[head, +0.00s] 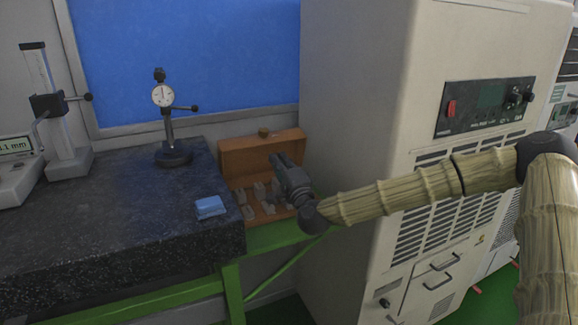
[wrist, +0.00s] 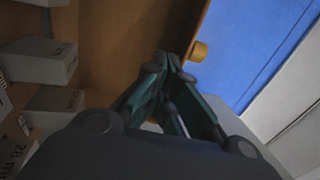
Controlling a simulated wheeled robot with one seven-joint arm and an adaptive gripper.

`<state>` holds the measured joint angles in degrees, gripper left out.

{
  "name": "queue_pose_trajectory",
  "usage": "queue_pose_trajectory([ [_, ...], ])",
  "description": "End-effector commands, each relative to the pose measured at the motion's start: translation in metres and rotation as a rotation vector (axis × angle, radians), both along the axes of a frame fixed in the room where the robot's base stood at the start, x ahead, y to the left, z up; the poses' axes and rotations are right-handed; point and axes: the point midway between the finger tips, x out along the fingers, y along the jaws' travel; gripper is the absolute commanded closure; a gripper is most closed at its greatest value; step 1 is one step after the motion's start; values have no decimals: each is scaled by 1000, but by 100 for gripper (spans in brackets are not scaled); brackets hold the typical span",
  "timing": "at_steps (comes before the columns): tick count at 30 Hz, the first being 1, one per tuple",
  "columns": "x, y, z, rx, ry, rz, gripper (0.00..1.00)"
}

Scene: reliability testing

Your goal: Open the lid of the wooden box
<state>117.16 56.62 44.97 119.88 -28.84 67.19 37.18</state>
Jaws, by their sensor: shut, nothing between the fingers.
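The wooden box (head: 272,217) sits beside the dark stone slab, with grey blocks inside it. Its lid (head: 240,160) stands raised at the back, with a round knob (head: 264,132) on its upper edge. The wrist view shows the lid's inner face (wrist: 115,40) close up and the knob (wrist: 198,52) at its edge. My gripper (head: 277,158) is shut and empty, in front of the lid's right part and above the box. In the wrist view its fingertips (wrist: 170,62) are near the lid, below and left of the knob. I cannot tell whether they touch it.
A height gauge (head: 58,125) is at the far left. A large beige cabinet (head: 365,100) rises close to the right of the box. A blue panel hangs behind.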

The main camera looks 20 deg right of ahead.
Motion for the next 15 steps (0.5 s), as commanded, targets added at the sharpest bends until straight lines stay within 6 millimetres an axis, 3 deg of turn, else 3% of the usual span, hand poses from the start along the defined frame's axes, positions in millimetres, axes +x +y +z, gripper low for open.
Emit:
queue_pose_trajectory([
  [9, 48, 1, 14, -1, 2, -1, 100],
  [15, 64, 0, 18, 1, 1, -3, 100],
])
